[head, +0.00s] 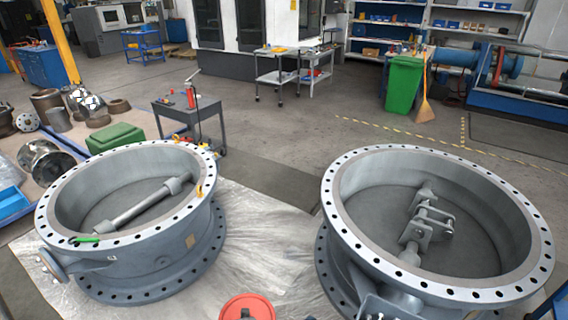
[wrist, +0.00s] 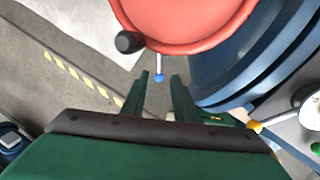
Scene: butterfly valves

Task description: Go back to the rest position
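Two large grey flanged butterfly valves stand on a pale sheet in the head view, a left valve (head: 85,180) and a right valve (head: 330,180). Each has a disc and shaft hardware inside its ring. My gripper (wrist: 162,80) shows in the wrist view, with two dark green fingers apart. I see nothing held between them. A red round part (wrist: 190,22) with a black knob (wrist: 130,42) lies beyond the fingertips. A blue ball (wrist: 158,78) on a thin pale rod appears near the fingertips; contact cannot be told. The gripper is not visible in the head view.
A red round object (head: 247,306) shows at the bottom edge of the head view. A grey cart (head: 190,108) and a green box (head: 115,138) stand behind the left valve. A green bin (head: 404,84) stands farther back. Open floor lies beyond the valves.

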